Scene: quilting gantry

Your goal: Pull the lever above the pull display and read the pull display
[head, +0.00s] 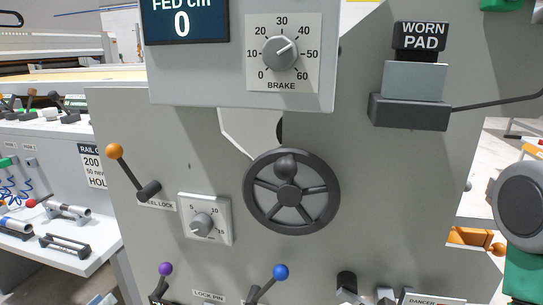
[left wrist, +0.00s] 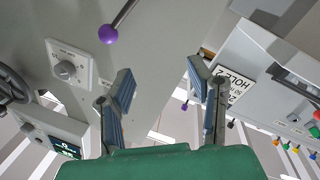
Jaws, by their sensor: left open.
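No display with a readable "pull" label shows in either view. Of the levers, a purple-knobbed one (head: 166,269) is low at the left and also shows in the left wrist view (left wrist: 108,34). A blue-knobbed lever (head: 281,272) is right of it at the bottom edge, and an orange-knobbed lever (head: 114,151) is higher at the left. What lies below the purple and blue levers is cut off. My left gripper (left wrist: 160,80) is open and empty in the left wrist view, its fingers apart from the purple knob. I cannot make it out in the head view. My right gripper is not visible.
A "FED cm" display (head: 184,24) reads 0, beside a brake dial (head: 279,53). A dark handwheel (head: 291,192) is mid-panel, with a small dial (head: 202,224) to its left. A worn-pad block (head: 413,80) juts out at the right. A side bench (head: 60,245) stands left.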

